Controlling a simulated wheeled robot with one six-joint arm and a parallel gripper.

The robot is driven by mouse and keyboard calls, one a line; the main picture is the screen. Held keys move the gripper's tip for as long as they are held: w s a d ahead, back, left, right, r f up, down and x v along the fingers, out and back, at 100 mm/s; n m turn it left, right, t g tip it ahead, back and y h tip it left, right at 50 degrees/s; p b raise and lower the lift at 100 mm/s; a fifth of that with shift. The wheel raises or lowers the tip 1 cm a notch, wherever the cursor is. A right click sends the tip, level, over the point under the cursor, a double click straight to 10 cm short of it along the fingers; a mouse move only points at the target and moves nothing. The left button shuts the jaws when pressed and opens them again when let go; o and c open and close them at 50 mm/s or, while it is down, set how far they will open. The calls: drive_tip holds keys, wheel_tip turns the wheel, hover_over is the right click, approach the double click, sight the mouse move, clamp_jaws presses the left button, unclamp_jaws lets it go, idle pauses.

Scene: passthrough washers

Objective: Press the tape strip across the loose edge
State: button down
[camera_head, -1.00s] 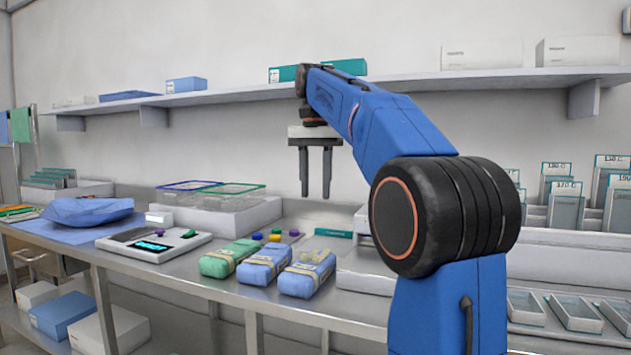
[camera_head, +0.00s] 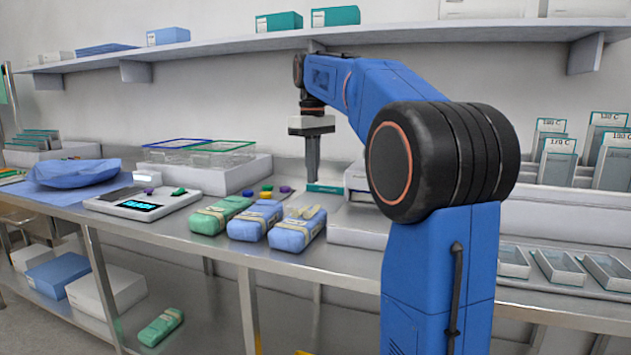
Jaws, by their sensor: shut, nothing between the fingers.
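Three wrapped packs lie in a row on the steel bench: a green pack (camera_head: 218,215), a middle blue pack (camera_head: 252,224) and a right blue pack (camera_head: 294,236). Each has a beige band. On top of the right blue pack, pale beige strip ends (camera_head: 306,212) stand up a little; I take these for the tape strip and loose edge, but they are too small to be sure. My gripper (camera_head: 312,180) points straight down, shut and empty. In the picture it is behind the packs, close to a small teal box (camera_head: 328,188); I cannot tell whether it touches anything.
A scale (camera_head: 143,203) and a blue-wrapped bundle (camera_head: 76,172) are on the left. Clear bins (camera_head: 205,152) stand on a white block behind. A wall shelf (camera_head: 230,60) runs above my arm. Another green pack (camera_head: 161,326) lies on the lower shelf. Shallow trays (camera_head: 557,266) are at right.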

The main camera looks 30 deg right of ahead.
sight(315, 210)
drive_tip(key=f+n, duration=0.1)
drive_tip(key=n, duration=0.1)
drive_tip(key=d+f+n, duration=0.1)
drive_tip(key=f+n, duration=0.1)
drive_tip(key=shift+w+f, duration=0.1)
drive_tip(key=shift+w, duration=0.1)
drive_tip(key=shift+f, duration=2.4)
drive_tip(key=shift+f, duration=0.1)
drive_tip(key=shift+r, duration=3.05)
